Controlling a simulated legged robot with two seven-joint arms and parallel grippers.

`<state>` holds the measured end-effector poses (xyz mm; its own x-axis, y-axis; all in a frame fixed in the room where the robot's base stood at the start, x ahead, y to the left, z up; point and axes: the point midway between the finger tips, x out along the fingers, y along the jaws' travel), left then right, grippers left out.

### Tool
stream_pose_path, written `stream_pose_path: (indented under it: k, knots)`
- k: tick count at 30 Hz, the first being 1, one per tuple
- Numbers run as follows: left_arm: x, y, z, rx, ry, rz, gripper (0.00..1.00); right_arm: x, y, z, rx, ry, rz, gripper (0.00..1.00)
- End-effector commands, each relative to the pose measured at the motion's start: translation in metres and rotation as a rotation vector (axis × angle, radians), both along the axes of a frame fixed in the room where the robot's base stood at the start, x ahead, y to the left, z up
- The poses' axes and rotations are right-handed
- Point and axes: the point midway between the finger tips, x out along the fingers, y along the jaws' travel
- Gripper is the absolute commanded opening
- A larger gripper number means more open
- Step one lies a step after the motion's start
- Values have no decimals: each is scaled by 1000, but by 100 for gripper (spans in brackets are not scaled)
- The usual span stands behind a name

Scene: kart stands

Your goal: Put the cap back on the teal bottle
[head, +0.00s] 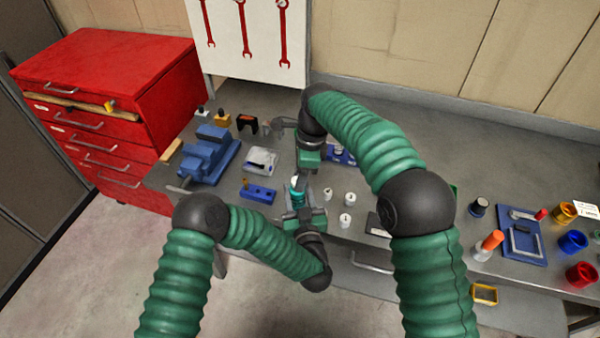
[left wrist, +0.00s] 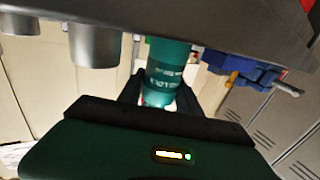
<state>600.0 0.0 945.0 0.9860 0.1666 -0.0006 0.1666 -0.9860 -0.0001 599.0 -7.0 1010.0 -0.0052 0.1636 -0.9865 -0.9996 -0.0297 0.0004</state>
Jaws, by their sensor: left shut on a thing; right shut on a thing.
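The teal bottle (head: 297,194) is near the middle of the bench in the head view. It also shows in the left wrist view (left wrist: 168,68), with pale lettering on its side. My left gripper (head: 301,206) is shut on the bottle from the near side. My right gripper (head: 299,178) reaches down from the far side to just above the bottle, shut on a small white piece (head: 294,182), likely the cap, mostly hidden by the gripper. I cannot tell whether the cap touches the bottle's neck.
A blue vise (head: 207,153) and a blue block (head: 258,194) stand left of the grippers. Small white containers (head: 346,220) stand close on the right. A blue tray (head: 522,240), an orange-handled item (head: 489,243) and coloured cups (head: 572,241) lie farther right. A red cabinet (head: 150,90) stands at left.

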Motion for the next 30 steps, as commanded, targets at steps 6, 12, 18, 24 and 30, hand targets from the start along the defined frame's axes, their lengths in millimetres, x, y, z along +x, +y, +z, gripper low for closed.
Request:
stream_pose_path:
  k: [6, 12, 18, 24, 30]
  knots:
    - [0, 0, 0, 0, 1, 0, 0, 0, 0, 0, 0, 0, 0, 0]
    - [0, 0, 0, 0, 1, 0, 0, 0, 0, 0, 0, -1, 0, 0]
    - [0, 0, 0, 0, 1, 0, 0, 0, 0, -3, 0, 0, 0, 0]
    - [0, 0, -1, 0, 1, 0, 0, 0, 0, -7, 0, -1, 0, 0]
    - [0, 0, -1, 0, 1, 0, 0, 0, 0, -11, 0, 0, 0, 0]
